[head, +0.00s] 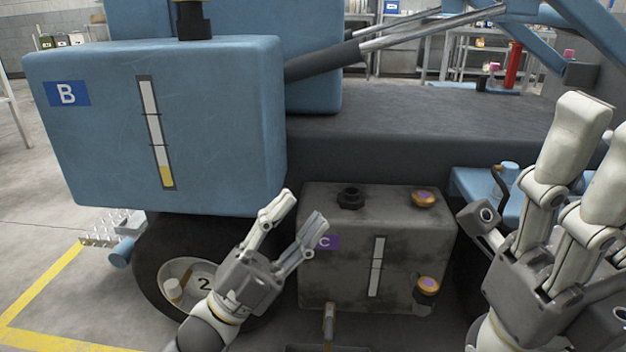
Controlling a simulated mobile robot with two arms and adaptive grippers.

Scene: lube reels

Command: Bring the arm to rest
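My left gripper (298,212) reaches up from the lower middle, in front of the wheel and the left edge of the grey tank. Its fingers are apart with nothing between them. My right gripper (530,160) is large and close at the right edge, partly cut off by the frame. Its fingers are spread, and I see nothing held in it.
A blue tank marked B (225,110) fills the upper left. A stained grey tank marked C (340,275) with orange-and-purple caps sits low in the middle. A wheel (150,255) is below tank B. Open floor (35,225) lies at the left.

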